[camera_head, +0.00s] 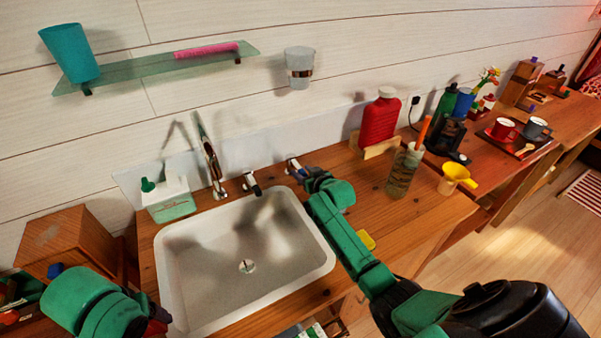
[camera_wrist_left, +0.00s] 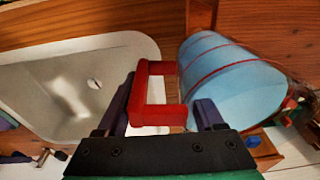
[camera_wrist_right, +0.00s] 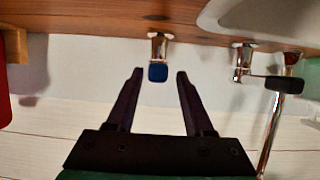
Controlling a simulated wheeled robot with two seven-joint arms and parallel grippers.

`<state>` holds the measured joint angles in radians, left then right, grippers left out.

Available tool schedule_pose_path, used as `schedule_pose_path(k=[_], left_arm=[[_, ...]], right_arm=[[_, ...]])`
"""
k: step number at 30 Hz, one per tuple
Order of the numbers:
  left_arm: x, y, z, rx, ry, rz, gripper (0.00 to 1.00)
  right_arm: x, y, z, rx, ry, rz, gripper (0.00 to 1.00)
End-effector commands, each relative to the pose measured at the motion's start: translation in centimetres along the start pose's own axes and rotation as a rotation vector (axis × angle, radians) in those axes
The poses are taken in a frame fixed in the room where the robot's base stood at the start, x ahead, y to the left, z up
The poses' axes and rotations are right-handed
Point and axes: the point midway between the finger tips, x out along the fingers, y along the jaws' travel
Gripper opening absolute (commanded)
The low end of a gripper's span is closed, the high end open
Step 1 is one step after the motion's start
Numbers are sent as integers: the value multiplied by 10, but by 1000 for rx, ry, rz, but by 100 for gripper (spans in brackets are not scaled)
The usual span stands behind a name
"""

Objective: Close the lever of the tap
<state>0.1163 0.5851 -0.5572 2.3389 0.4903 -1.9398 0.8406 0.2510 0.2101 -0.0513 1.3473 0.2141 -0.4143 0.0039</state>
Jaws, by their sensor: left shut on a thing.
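The tap's curved chrome spout (camera_head: 210,165) rises behind the white sink (camera_head: 290,272). Beside it is a chrome fitting with a dark end (camera_head: 252,184). To its right, a chrome lever with a blue end (camera_wrist_right: 158,72) shows in the right wrist view. My right gripper (camera_wrist_right: 160,78) is open, with the blue end between its fingertips and gaps visible on both sides. In the head view my right gripper (camera_head: 302,174) partly hides this lever. My left gripper (camera_wrist_left: 164,104) is shut on the red handle (camera_wrist_left: 158,116) of a light blue, red-banded vessel (camera_wrist_left: 235,82).
A green-and-white box (camera_head: 168,199) stands behind the sink at left, near a wooden box (camera_head: 68,240). A red bottle (camera_head: 379,121) and a brush jar (camera_head: 403,172) stand right of the sink. A glass shelf (camera_head: 150,68) is above.

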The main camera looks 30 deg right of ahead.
Motion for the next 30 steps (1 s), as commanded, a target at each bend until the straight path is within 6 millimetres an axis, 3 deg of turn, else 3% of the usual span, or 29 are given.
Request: schedule_pose_path(k=[8,21,30], left_arm=[[-3,0,-1,-1,4,0,0],[0,0,-1,-1,4,0,0],[0,0,-1,-1,4,-1,0]], right_arm=[[-19,1,0,-2,0,1,52],[-109,-1,2,-2,-2,0,52],[-120,-1,0,-2,-1,0,52]])
